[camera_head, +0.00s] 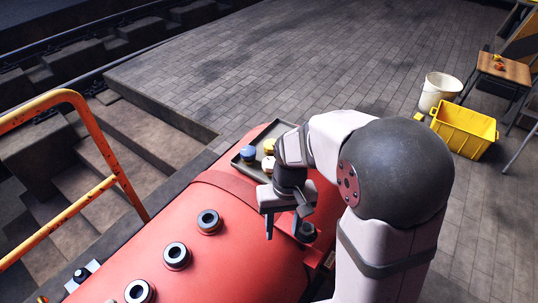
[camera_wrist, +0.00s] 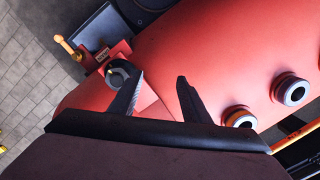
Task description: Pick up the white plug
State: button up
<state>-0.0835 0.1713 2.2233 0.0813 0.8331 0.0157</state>
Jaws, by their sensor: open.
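The white plug (camera_head: 268,164) appears as a pale round-topped piece on the dark tray (camera_head: 241,169) on top of the red boiler. It is partly hidden by my arm. A blue-topped plug (camera_head: 248,154) and a yellow-topped plug (camera_head: 270,146) stand beside it. My gripper (camera_head: 286,232) is open and empty, pointing down over the boiler, apart from the tray and nearer the camera. In the wrist view its two fingers (camera_wrist: 160,79) are spread over bare red surface, and I make out no white plug there.
Several ring-shaped ports (camera_head: 177,256) line the red boiler (camera_head: 232,262). A dark round fitting (camera_wrist: 118,72) shows close to one finger. An orange railing (camera_head: 95,125) stands at left. A white bucket (camera_head: 438,91), yellow crate (camera_head: 465,130) and wooden stool (camera_head: 503,68) are far right.

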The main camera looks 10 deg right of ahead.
aim_at(271, 161)
jog(key=w+r+n+p, duration=0.1)
jog(key=w+r+p, duration=0.2)
jog(key=w, duration=0.3)
jog(key=w+r+p, duration=0.3)
jog(key=w, duration=0.4)
jog(key=w+r+n+p, duration=0.1)
jog(key=w+r+p, duration=0.2)
jog(key=w, duration=0.3)
jog(key=shift+w+d+n+t+h+p, duration=0.25)
jog(key=shift+n+t+h+p, duration=0.05)
jog(key=shift+t, duration=0.1)
jog(key=shift+w+r, duration=0.15)
jog(key=shift+w, duration=0.4)
jog(key=shift+s+f+p, duration=0.1)
jog(key=shift+f+p, duration=0.85)
jog(key=shift+f, duration=2.75)
jog(key=c, duration=0.8)
